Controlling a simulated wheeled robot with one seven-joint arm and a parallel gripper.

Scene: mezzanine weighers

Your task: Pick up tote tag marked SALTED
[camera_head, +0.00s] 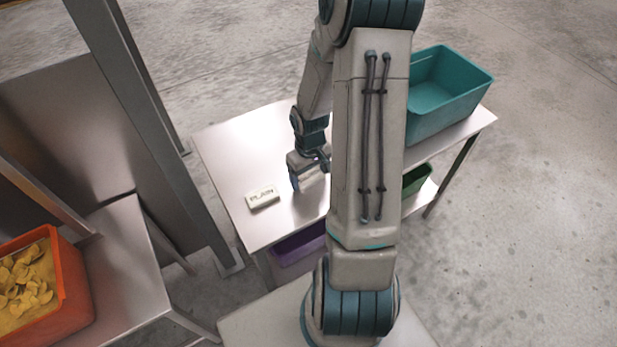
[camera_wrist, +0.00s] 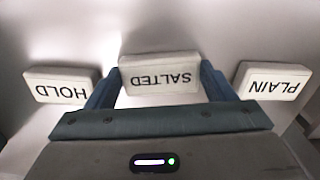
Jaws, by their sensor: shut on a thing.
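The SALTED tag (camera_wrist: 160,73) is a white block with black lettering, upside down in the wrist view. My gripper (camera_wrist: 160,88) has its two blue fingers on either side of the tag and is shut on it. In the head view my gripper (camera_head: 309,179) is low over the metal table (camera_head: 232,150), and the tag in it is mostly hidden by my arm. I cannot tell whether the tag touches the table. The PLAIN tag (camera_head: 262,196) lies on the table left of my gripper; it also shows at right in the wrist view (camera_wrist: 270,80).
A HOLD tag (camera_wrist: 62,86) lies at left in the wrist view. A teal tote (camera_head: 450,95) stands on the table's right end. Purple (camera_head: 298,250) and green (camera_head: 416,180) totes sit below. An orange tote (camera_head: 70,295) of chips stands at left, near a grey post (camera_head: 150,130).

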